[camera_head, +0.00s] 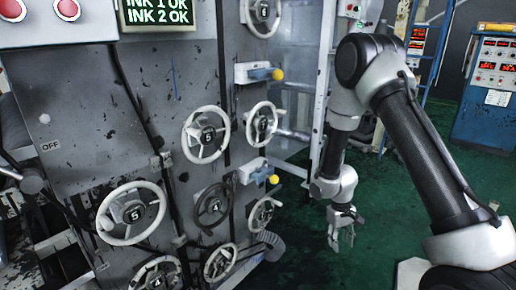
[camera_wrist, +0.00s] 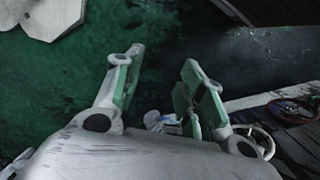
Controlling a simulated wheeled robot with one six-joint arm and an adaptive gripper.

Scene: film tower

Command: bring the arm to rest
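My arm reaches from the lower right of the head view, bends at the elbow near the top, and hangs down over the green floor. My gripper (camera_head: 346,240) points downward at its end, to the right of the grey machine panel and apart from it. In the wrist view my gripper (camera_wrist: 160,85) shows two fingers with green inner pads spread apart. It is open, and nothing is held between the fingers.
The grey machine panel (camera_head: 75,140) fills the left, with several white handwheels (camera_head: 205,135) and yellow-tipped levers (camera_head: 277,74). A screen (camera_head: 157,12) reads INK 1 OK, INK 2 OK. A blue control cabinet (camera_head: 487,90) stands back right. Green floor (camera_head: 300,225) is open around my gripper.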

